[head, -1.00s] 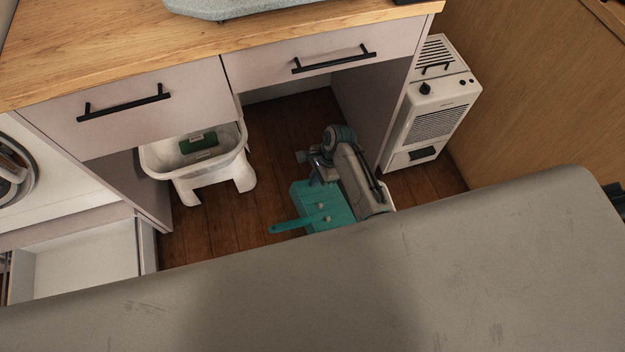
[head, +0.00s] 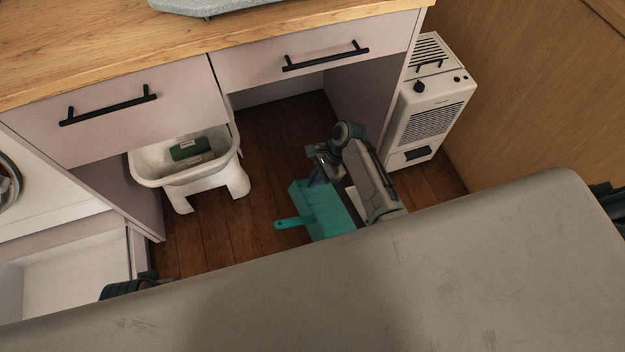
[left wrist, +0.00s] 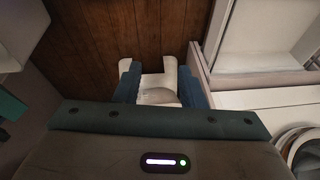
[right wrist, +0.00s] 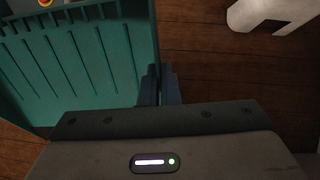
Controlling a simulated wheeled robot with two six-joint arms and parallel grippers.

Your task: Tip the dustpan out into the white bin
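The teal dustpan (head: 325,210) is low over the wooden floor, its handle (head: 290,223) pointing left. My right gripper (head: 318,166) is at its far edge; in the right wrist view the fingers (right wrist: 158,85) are close together on the side wall of the dustpan (right wrist: 90,65). A small red-and-yellow piece (right wrist: 45,3) shows in the pan at the top edge. The white bin (head: 222,172) stands on legs under the counter, left of the dustpan, with a green item (head: 190,148) inside. My left gripper (left wrist: 160,80) is open and empty, pointing down at the bin (left wrist: 155,95).
Drawers (head: 130,110) and a wooden counter hang above the bin. An open white drawer (head: 70,262) stands at the lower left. A white heater (head: 430,105) stands at the right. A grey surface (head: 300,290) fills the foreground. Bare floor (head: 262,180) lies between bin and dustpan.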

